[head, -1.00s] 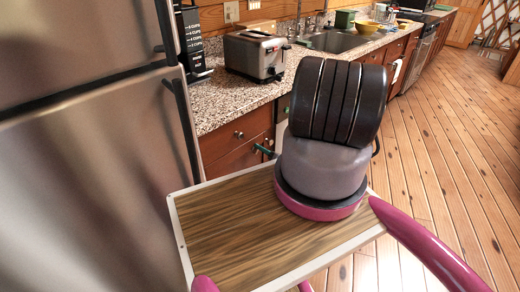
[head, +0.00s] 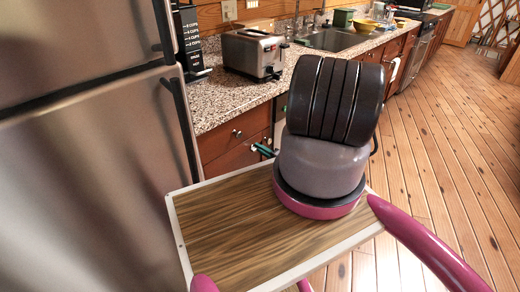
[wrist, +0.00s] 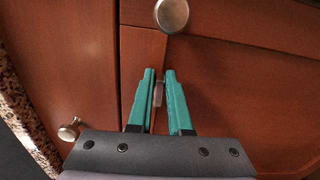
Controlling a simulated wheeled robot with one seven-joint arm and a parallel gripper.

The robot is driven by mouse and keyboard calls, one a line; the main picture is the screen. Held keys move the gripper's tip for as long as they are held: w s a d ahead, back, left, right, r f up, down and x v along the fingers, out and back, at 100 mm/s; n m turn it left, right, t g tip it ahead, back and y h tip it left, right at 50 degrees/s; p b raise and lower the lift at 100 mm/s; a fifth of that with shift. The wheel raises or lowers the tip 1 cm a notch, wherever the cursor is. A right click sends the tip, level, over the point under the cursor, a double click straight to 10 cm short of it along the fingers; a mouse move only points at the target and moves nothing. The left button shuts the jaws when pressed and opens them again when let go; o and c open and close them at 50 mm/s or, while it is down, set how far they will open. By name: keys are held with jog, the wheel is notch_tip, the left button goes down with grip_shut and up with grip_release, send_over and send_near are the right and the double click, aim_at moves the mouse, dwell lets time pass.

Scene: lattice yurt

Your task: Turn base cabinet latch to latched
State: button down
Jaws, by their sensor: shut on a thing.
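The base cabinet (wrist: 225,100) has reddish-brown wooden fronts and fills most of the wrist view. Its latch (wrist: 158,95) is a small pale grey piece between my fingers, at the seam between two fronts. My gripper (wrist: 159,75) has two teal fingers, shut on the latch from both sides. The fingers hide part of it, so I cannot tell clearly how far it is turned. In the head view my gripper (head: 264,150) shows only as a bit of teal beside the cabinet (head: 222,152); my arm hides the rest, and the latch is not visible there.
A round metal knob (wrist: 171,14) sits just above the fingertips, and another knob (wrist: 69,130) is at lower left. The speckled countertop (head: 225,108) overhangs the cabinet and holds a toaster (head: 254,53). A steel fridge (head: 90,180) stands at left. The wooden floor at right is clear.

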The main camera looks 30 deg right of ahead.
jog(key=shift+d+f+m, duration=0.1)
jog(key=shift+m, duration=0.3)
jog(key=c, duration=0.8)
grip_release()
jog(key=shift+c, duration=0.2)
jog(key=v, duration=1)
jog(key=shift+s, duration=0.4)
jog(key=shift+d, duration=0.1)
